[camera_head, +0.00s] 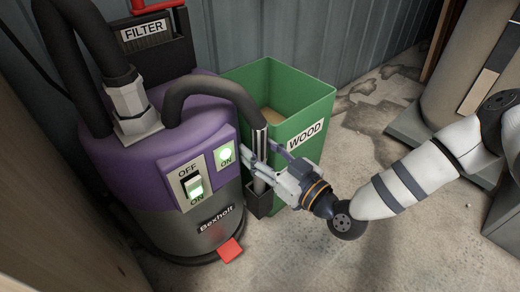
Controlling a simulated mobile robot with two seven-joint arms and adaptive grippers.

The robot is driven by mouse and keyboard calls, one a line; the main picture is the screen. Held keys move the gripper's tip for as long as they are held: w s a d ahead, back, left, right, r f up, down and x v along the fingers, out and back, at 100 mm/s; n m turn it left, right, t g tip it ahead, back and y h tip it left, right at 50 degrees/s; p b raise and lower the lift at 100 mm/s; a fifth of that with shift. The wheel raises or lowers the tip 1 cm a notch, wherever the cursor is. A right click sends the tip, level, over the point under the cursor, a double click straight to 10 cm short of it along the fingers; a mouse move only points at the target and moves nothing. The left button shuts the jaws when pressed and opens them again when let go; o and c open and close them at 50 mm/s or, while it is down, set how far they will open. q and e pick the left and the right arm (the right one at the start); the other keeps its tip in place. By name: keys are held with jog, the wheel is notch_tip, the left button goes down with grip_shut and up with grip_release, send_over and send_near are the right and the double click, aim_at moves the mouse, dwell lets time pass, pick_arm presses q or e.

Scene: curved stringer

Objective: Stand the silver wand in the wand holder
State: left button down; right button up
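The silver wand (260,142) is upright at the right side of the purple and grey vacuum, with a black hose (211,86) bending down into its top. The black wand holder (265,203) is low between the vacuum and the green bin. The wand's lower part runs down to the holder; I cannot tell how deep its end sits. My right gripper (257,153) reaches in from the right at the wand. Its fingers are spread apart, one crossing at the wand and the other to its right. My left gripper is not in view.
The vacuum (120,165) has lit green switches and a red pedal (230,250) at its base. The green WOOD bin (307,112) stands close behind my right gripper. Concrete floor (300,260) is clear in front. A wooden panel (40,180) is on the left.

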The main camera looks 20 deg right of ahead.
jog(key=shift+s+r, duration=0.1)
jog(key=shift+r, duration=0.2)
pick_arm(q)
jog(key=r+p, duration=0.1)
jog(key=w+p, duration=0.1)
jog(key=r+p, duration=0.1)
jog(key=p, duration=0.1)
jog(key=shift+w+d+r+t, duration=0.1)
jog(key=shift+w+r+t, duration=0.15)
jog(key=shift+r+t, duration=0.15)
pick_arm(e)
jog(key=v, duration=1.1)
jog(key=shift+s+d, duration=0.15)
jog(key=shift+s, duration=0.25)
jog(key=shift+f, duration=0.1)
